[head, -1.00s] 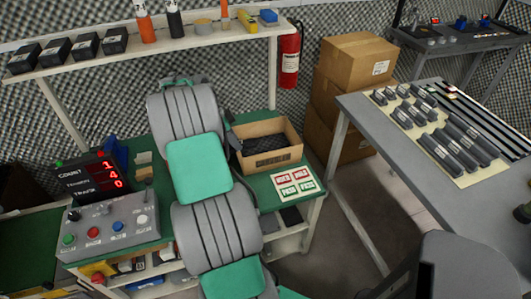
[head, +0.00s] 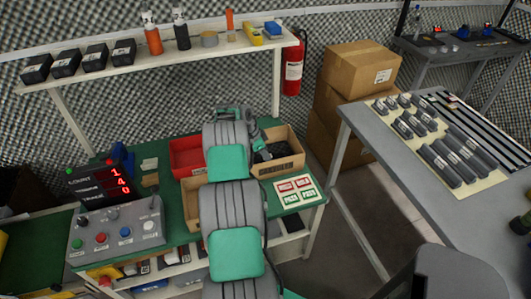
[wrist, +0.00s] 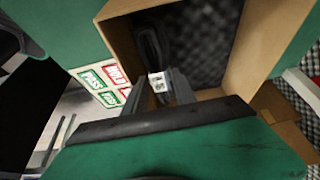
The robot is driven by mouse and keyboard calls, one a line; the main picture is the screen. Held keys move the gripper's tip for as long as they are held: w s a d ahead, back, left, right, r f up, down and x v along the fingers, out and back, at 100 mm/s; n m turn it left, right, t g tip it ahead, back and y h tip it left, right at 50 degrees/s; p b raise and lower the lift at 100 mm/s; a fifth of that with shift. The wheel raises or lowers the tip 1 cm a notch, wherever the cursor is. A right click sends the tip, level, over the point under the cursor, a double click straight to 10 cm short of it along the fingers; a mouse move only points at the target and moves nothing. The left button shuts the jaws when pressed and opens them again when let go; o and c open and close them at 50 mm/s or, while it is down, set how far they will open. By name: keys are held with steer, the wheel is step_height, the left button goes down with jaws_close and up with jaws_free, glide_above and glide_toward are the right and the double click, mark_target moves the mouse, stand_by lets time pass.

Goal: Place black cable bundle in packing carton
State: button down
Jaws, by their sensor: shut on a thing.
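The packing carton (head: 283,168) is an open brown box with dark lining, at the right end of the green bench. Its tan wall also shows in the wrist view (wrist: 262,38). My gripper (head: 262,150) is at the carton's left side in the head view. In the wrist view my gripper (wrist: 160,82) points into the carton's opening, its fingers shut on the black cable bundle (wrist: 150,45), a dark loop with a white tag between the fingers. The bundle is over or inside the opening; I cannot tell its height above the bottom. In the head view my arm partly hides the carton's left side.
A red bin (head: 187,156) and another cardboard box (head: 190,203) sit left of the carton, partly behind my arm. A card of red and green labels (head: 297,192) lies in front of it. A control box (head: 117,228) stands left. The shelf (head: 150,62) runs above.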

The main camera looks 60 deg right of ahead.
steer(key=shift+f+b, duration=0.35)
steer(key=shift+b, duration=0.25)
steer(key=shift+f+b, duration=0.3)
steer(key=shift+b, duration=0.2)
steer(key=c, duration=1.3)
jaws_free()
